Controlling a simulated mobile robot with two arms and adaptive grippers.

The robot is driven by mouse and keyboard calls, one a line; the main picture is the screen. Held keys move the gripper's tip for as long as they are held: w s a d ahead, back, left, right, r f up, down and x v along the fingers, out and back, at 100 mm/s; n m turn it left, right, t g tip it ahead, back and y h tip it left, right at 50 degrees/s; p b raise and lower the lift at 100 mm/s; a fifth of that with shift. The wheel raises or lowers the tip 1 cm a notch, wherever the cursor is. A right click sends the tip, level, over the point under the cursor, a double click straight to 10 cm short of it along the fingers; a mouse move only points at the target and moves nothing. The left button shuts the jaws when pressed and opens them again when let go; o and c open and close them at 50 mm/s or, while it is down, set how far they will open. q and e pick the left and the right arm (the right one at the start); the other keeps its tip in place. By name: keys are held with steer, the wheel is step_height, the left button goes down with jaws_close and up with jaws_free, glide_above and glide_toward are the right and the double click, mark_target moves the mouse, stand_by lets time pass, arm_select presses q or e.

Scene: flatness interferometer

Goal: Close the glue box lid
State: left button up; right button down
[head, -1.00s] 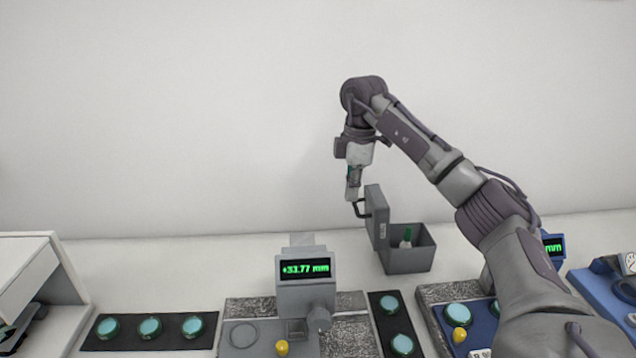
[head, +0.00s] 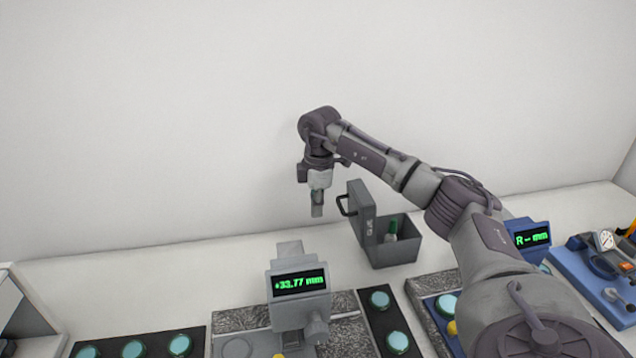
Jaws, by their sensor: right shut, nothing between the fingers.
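The grey glue box (head: 398,252) stands near the back of the white bench, with its lid (head: 361,212) open and upright on the box's left side. A dark loop handle (head: 343,205) sticks out from the lid's left face. A small bottle with a green cap (head: 392,229) stands inside the box. My right gripper (head: 317,212) points down just left of the handle. It is shut and empty, and looks apart from the handle. My left gripper is not in view.
A grey gauge (head: 297,290) reading +33.77 mm stands in front of the box. A blue display unit (head: 528,238) and a blue tray (head: 590,285) are at the right. Several teal discs (head: 134,349) lie along the front. The bench left of the box is clear.

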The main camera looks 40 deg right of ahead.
mark_target(353, 214)
steer(key=s+d+p, duration=0.1)
steer(key=s+d+r, duration=0.1)
steer(key=d, duration=0.1)
steer(key=shift+s+d+p, duration=0.1)
steer(key=shift+d+p, duration=0.05)
steer(key=shift+p, duration=0.2)
steer(key=shift+r, duration=0.1)
